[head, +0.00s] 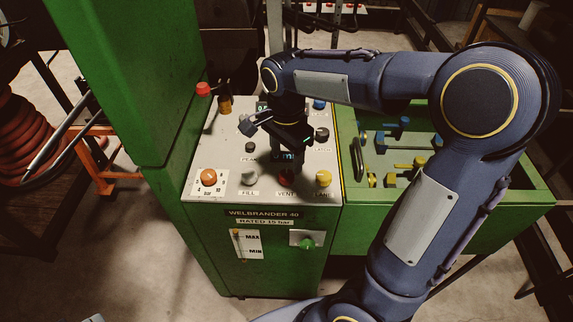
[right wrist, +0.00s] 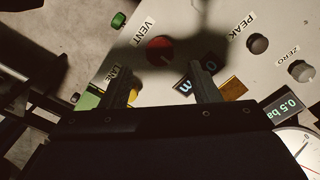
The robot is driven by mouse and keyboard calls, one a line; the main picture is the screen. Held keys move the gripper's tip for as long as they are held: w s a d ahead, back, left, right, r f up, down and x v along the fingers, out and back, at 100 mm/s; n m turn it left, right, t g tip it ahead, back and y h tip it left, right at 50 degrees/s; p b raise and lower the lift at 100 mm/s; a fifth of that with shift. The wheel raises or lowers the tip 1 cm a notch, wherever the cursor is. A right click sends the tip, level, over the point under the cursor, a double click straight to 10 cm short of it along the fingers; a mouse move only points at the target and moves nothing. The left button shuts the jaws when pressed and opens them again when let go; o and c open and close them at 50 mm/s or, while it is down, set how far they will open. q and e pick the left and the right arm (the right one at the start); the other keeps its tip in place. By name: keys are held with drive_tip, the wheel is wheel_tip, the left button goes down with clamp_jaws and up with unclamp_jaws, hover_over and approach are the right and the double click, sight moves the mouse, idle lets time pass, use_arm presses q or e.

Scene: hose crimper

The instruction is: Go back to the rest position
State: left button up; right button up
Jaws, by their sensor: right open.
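My right gripper (head: 272,140) hangs over the sloped control panel (head: 223,150) of the green machine, with the arm reaching in from the right. In the right wrist view the two dark fingers of the gripper (right wrist: 164,82) are apart, with nothing held between them. The red VENT knob (right wrist: 160,50) lies beyond the fingertips on the panel, apart from them as far as I can tell. In the head view the gripper hides part of the panel's middle. My left gripper is not in view.
The panel carries an orange knob (head: 209,177), a FILL knob (head: 249,177) and a yellow knob (head: 323,178). A red button (head: 203,89) stands at its left edge. A green tray (head: 520,197) with blue and yellow parts is at right. A tall green post (head: 130,70) rises at left.

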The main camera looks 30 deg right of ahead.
drive_tip(key=shift+r, duration=1)
drive_tip(key=s+a+n+t+y, duration=0.2)
drive_tip(key=s+n, duration=0.5)
drive_tip(key=s, duration=0.1)
drive_tip(key=s+a+f+n+t+y, duration=0.1)
drive_tip(key=s+a+n+t, duration=0.1)
drive_tip(key=s+n, duration=0.4)
drive_tip(key=s+t, duration=0.1)
drive_tip(key=s, duration=0.2)
drive_tip(key=shift+n+t+y, duration=0.3)
drive_tip(key=shift+n+y, duration=0.1)
